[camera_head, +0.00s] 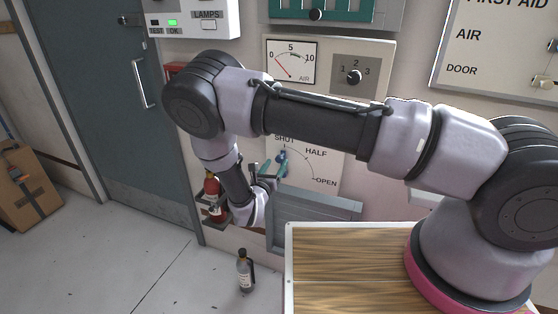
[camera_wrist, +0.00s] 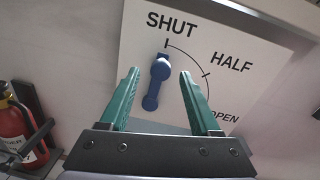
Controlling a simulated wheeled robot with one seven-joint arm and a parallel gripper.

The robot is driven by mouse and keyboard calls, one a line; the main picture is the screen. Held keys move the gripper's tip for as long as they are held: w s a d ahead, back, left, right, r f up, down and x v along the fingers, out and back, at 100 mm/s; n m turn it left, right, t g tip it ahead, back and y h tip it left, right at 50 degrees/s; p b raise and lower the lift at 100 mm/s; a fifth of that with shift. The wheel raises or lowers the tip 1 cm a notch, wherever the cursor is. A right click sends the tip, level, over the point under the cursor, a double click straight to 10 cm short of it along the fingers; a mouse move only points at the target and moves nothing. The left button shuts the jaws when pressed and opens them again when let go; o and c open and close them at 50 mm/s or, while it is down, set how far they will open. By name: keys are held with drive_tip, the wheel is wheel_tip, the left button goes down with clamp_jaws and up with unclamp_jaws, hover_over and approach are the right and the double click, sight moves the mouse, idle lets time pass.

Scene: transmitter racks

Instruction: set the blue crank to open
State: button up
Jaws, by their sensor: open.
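The blue crank (camera_wrist: 156,84) is on a white wall plate (camera_wrist: 245,42) marked SHUT, HALF and OPEN along an arc. In the wrist view its upper end lies near the SHUT end of the arc, and a rounded handle part reaches down and slightly left. In the head view the crank (camera_head: 282,158) shows small beside the SHUT label, partly covered by my gripper. My gripper (camera_wrist: 158,78) is open, with one green finger on each side of the crank. Gaps show between the fingers and the crank. I cannot tell how far the fingertips are from the plate.
A red fire extinguisher (camera_head: 211,190) stands in a wall bracket left of the plate. A wooden-topped bench (camera_head: 340,265) is at the lower right. A dark bottle (camera_head: 245,272) stands on the floor. A gauge panel (camera_head: 292,62) with a black knob (camera_head: 354,76) is above.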

sight(278, 161)
drive_tip(key=shift+x, duration=1.85)
clamp_jaws()
